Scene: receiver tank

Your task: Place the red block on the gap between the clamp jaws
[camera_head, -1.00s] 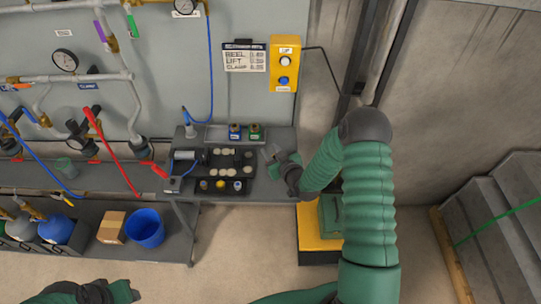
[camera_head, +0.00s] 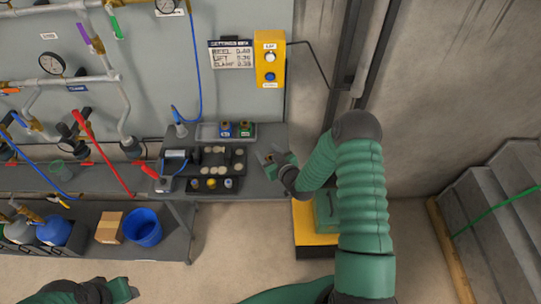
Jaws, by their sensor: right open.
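My right gripper (camera_head: 266,158) is open and seems empty, over the right end of the grey bench (camera_head: 262,185), just right of the black fixture (camera_head: 238,166). The fixture carries several pale round discs and a row of coloured knobs or buttons along its front. I cannot pick out a red block or the clamp jaws for certain; they are too small or hidden. A small red piece (camera_head: 150,171) at the left end of the bench looks like a handle or hose end.
A tray (camera_head: 208,131) with a blue and a green item stands behind the fixture. A yellow button box (camera_head: 270,60) hangs on the wall. Pipes and hoses fill the left. A blue bucket (camera_head: 143,228) and a cardboard box (camera_head: 109,228) sit on the lower shelf.

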